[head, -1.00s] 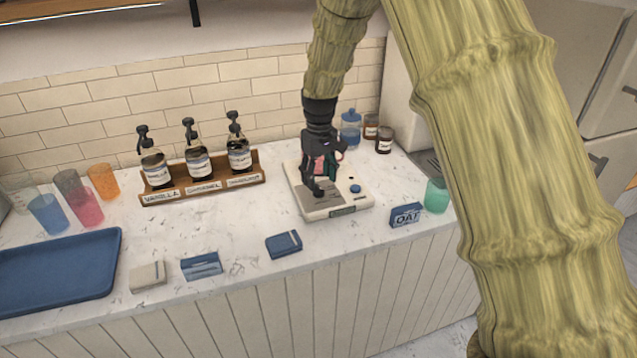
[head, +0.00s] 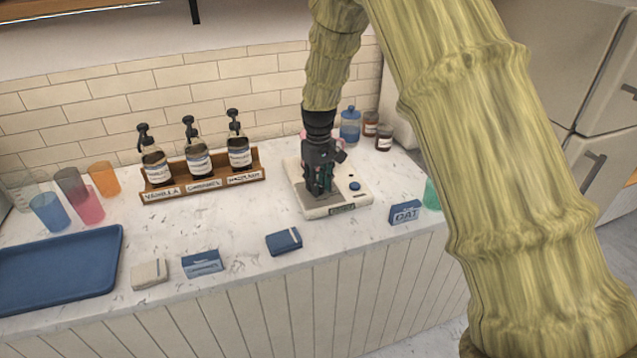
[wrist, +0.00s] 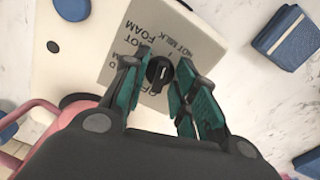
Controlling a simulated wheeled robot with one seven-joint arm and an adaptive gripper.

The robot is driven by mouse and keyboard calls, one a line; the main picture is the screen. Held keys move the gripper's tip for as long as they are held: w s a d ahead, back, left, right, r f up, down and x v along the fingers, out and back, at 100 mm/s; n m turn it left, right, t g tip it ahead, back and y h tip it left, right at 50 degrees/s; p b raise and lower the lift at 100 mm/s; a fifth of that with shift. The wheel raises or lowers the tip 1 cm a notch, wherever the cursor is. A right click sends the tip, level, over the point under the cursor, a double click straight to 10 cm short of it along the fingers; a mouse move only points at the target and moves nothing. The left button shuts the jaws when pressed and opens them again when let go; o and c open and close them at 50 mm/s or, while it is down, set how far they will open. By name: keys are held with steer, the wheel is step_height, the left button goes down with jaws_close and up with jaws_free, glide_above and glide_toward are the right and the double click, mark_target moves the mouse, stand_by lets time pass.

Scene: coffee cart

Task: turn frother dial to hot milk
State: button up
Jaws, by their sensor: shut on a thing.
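The frother (head: 345,208) is a flat off-white unit on the counter, with a blue round button and a grey panel (wrist: 188,28). Its black dial (wrist: 159,73) has a pale pointer mark and sits between my fingertips in the wrist view. The labels HOT MILK and HOT FOAM are printed beside it, upside down in that view. I cannot tell exactly which label the mark points to. My gripper (head: 318,194) points down over the panel, its green-padded fingers shut on the dial. In the head view my gripper hides the dial.
A syrup rack (head: 205,190) with three pump bottles stands left of the frother. A blue box (head: 284,242) and an OAT carton (head: 405,212) lie near the front edge. Jars (head: 384,138) stand behind. A pink object (wrist: 50,118) is close beside my gripper.

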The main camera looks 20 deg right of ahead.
steer(key=shift+o, duration=0.2)
steer(key=shift+r+m+p, duration=0.15)
steer(key=shift+m+p, duration=0.5)
steer(key=shift+m, duration=0.25)
steer(key=shift+m+p, duration=0.3)
steer(key=shift+m, duration=0.5)
steer(key=shift+w, duration=0.1)
steer(key=o, duration=1)
steer(key=shift+o, duration=0.2)
step_height(320, 180, up, 12)
